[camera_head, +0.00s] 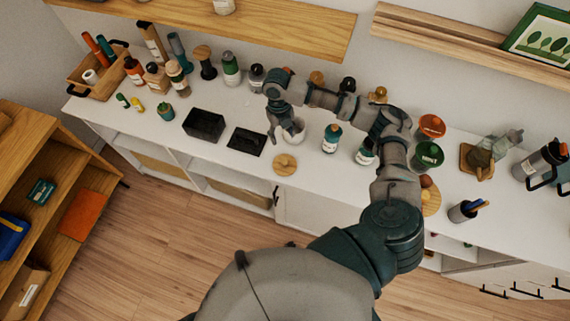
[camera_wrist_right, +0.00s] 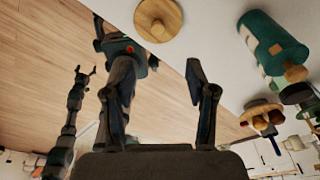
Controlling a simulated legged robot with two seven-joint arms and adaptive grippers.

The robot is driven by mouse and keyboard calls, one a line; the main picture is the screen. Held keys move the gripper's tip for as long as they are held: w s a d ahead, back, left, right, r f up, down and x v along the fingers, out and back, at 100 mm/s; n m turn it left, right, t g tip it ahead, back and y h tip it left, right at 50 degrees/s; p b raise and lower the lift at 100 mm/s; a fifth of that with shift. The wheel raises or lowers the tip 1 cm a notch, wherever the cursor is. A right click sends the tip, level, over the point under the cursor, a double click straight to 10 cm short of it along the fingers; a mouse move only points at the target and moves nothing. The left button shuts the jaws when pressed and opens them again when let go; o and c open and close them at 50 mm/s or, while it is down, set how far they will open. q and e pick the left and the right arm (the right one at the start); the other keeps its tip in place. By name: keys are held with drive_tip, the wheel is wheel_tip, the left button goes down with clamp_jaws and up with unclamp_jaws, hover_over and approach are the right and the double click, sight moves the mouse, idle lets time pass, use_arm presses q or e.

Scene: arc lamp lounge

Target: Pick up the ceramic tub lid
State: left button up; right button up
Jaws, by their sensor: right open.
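A round light-wood lid with a small knob (camera_head: 285,165), which I take for the ceramic tub lid, lies flat near the front edge of the white counter. It also shows at the top of the right wrist view (camera_wrist_right: 158,20). The white tub (camera_head: 296,134) stands just behind it, partly hidden by my right gripper. My right gripper (camera_head: 280,134) is open and empty, pointing down above the counter by the tub, apart from the lid. In the right wrist view its fingers (camera_wrist_right: 158,78) are spread. What looks like my left gripper (camera_wrist_right: 85,72) is small at the left there.
The white counter (camera_head: 235,168) has a black box (camera_head: 204,125) and a flat black tray (camera_head: 247,140) left of the lid. Many bottles line the back. The counter directly around the lid is clear.

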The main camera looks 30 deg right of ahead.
hover_over(284, 161)
drive_tip(key=w, duration=0.1)
drive_tip(key=f, duration=0.9)
drive_tip(key=shift+d, duration=0.2)
drive_tip(key=shift+s+a+f, duration=0.1)
drive_tip(key=shift+a+f, duration=0.05)
drive_tip(key=shift+f, duration=0.4)
drive_tip(key=f, duration=0.2)
drive_tip(key=s+f, duration=0.1)
drive_tip(key=f, duration=0.1)
drive_tip(key=shift+f+p, duration=0.25)
drive_tip(key=shift+p, duration=0.15)
drive_tip(key=shift+d+f, duration=0.25)
drive_tip(key=shift+a, duration=0.25)
drive_tip(key=c, duration=1)
